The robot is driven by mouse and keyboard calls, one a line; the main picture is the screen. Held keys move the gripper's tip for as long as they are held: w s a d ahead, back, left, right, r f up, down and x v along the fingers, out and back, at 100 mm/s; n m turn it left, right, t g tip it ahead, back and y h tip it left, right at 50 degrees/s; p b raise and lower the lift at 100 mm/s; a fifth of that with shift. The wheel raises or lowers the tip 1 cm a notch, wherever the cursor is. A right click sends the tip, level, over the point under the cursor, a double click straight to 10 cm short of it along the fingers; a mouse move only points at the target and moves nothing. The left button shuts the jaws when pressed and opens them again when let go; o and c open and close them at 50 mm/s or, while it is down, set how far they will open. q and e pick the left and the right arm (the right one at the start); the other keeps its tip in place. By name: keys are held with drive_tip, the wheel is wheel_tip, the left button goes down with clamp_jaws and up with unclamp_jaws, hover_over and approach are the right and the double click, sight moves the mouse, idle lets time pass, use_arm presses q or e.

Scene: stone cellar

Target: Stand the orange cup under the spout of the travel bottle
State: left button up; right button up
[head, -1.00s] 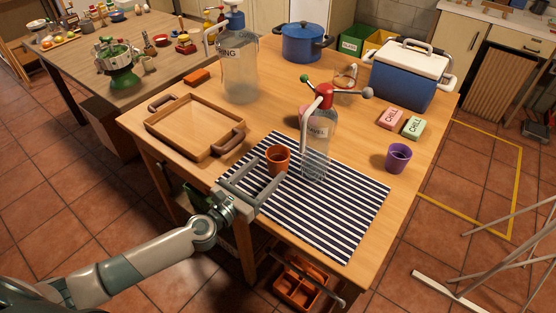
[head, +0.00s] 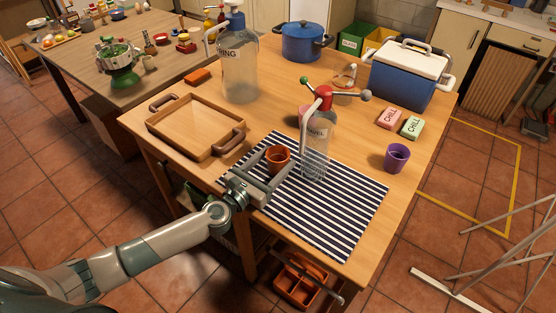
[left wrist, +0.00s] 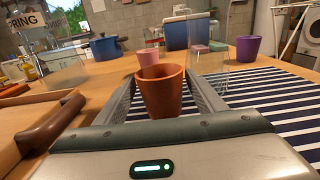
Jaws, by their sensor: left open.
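The orange cup (head: 278,156) stands upright on the striped mat (head: 330,215), left of the travel bottle (head: 318,150). The bottle is clear, with a red top and a pale spout (head: 303,132) hanging down on its left side. The cup is left of the spout. My left gripper (head: 277,164) is open, with a finger on each side of the cup. In the left wrist view the cup (left wrist: 161,92) sits between the fingers, with a gap visible on each side. The bottle (left wrist: 208,66) is behind it to the right. My right gripper is not in view.
A wooden tray (head: 163,138) lies left of the mat. A large clear bottle (head: 239,72), a blue pot (head: 302,43) and a cooler (head: 402,84) stand behind. A purple cup (head: 397,158) is right of the mat. A pink cup (left wrist: 148,57) stands behind the orange cup.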

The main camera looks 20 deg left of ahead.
use_arm(q)
drive_tip(key=shift+x, duration=0.85)
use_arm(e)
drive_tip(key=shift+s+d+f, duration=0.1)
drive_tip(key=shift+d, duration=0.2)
